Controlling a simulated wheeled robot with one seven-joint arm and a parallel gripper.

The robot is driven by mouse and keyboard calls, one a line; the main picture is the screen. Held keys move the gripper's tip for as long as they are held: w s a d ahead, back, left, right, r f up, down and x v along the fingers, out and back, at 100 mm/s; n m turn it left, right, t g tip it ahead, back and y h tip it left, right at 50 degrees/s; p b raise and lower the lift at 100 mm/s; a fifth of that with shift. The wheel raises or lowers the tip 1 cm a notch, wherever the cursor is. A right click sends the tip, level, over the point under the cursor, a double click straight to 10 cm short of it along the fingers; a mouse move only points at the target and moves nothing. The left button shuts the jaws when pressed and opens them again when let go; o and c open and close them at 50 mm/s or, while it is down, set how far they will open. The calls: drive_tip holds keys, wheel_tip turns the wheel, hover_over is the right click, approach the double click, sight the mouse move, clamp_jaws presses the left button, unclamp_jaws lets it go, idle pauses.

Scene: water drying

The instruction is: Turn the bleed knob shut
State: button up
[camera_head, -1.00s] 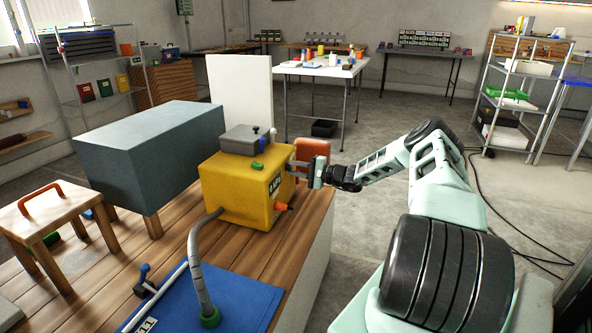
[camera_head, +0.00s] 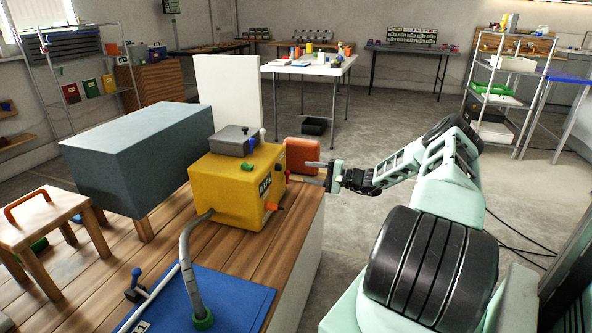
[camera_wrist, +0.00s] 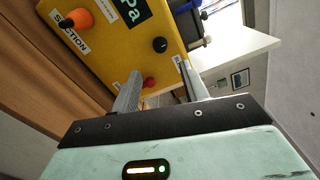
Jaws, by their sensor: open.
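The yellow box (camera_head: 235,190) stands on the wooden bench with a grey unit on top. In the wrist view its panel (camera_wrist: 100,45) carries an orange knob (camera_wrist: 80,17) by a "SUCTION" label, a black knob (camera_wrist: 160,45) and a small red knob (camera_wrist: 149,82). I cannot read which one is the bleed knob. My gripper (camera_head: 328,174) is open, to the right of the box and apart from it. In the wrist view my gripper (camera_wrist: 160,72) has the red knob showing between its fingers, near the left one; contact cannot be told.
A red-orange block (camera_head: 302,154) stands just behind the gripper. A grey hose (camera_head: 187,262) runs from the box to a blue mat (camera_head: 235,297). A large grey-blue box (camera_head: 135,155) stands left.

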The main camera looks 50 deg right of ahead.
drive_tip(key=v, duration=0.7)
drive_tip(key=shift+s, duration=0.35)
drive_tip(key=shift+w, duration=0.1)
drive_tip(key=w+a+r+n+g+y, duration=0.2)
drive_tip(key=w+a+r+n+g, duration=0.15)
drive_tip(key=a, duration=0.85)
drive_tip(key=w+a+r+n+g+y, duration=0.1)
drive_tip(key=w+a+r+n+g, duration=0.3)
drive_tip(key=a, duration=0.7)
drive_tip(key=w+a+r+n+g+y, duration=0.1)
drive_tip(key=a+n+g+y, duration=0.15)
drive_tip(key=a+g, duration=0.65)
drive_tip(key=s+a+r+n+g+h, duration=0.1)
drive_tip(key=s+a+r+n+h, duration=0.15)
drive_tip(key=a, duration=0.55)
drive_tip(key=s+a+r+n+h, duration=0.1)
drive_tip(key=s+a+n, duration=0.15)
drive_tip(key=a, duration=0.55)
drive_tip(key=s+a+r+n+g+h, duration=0.25)
drive_tip(key=s+a+n+h, duration=0.2)
drive_tip(key=s+a, duration=0.7)
drive_tip(key=s+a+r+n+t+h, duration=0.25)
drive_tip(key=s+n+h, duration=0.2)
drive_tip(key=s, duration=1.05)
wheel_tip(320, 180, up, 22)
drive_tip(key=p, duration=2.2)
drive_tip(key=shift+d+r+t+y, duration=0.2)
drive_tip(key=shift+d+t+y, duration=0.15)
drive_tip(key=shift+t+y, duration=0.1)
